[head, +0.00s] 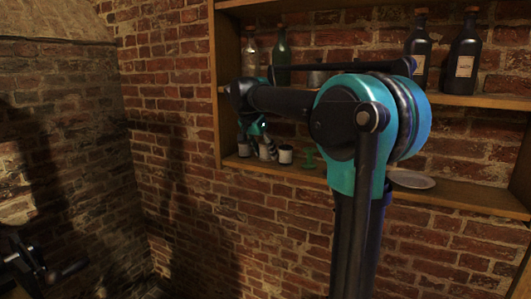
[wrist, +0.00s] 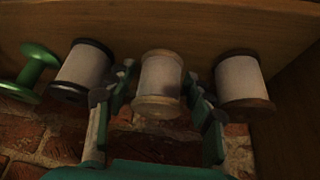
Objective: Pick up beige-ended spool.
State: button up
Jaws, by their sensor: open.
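The beige-ended spool (wrist: 160,80), wound with pale thread, is in the middle of the wrist view, against the wooden shelf board (wrist: 150,25). My gripper (wrist: 158,88) is open, with one finger on each side of this spool. I cannot tell whether either finger touches it. In the head view the spool (head: 267,153) stands on the lower shelf, partly hidden by my gripper (head: 258,130).
A black-ended spool (wrist: 82,70) and a brown-ended spool (wrist: 242,83) stand close on either side. A green empty spool (wrist: 30,72) is farther left. A plate (head: 411,180) lies on the lower shelf. Dark bottles (head: 463,62) stand on the shelf above.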

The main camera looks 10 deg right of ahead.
jog(key=c, duration=0.8)
jog(key=shift+a, duration=0.1)
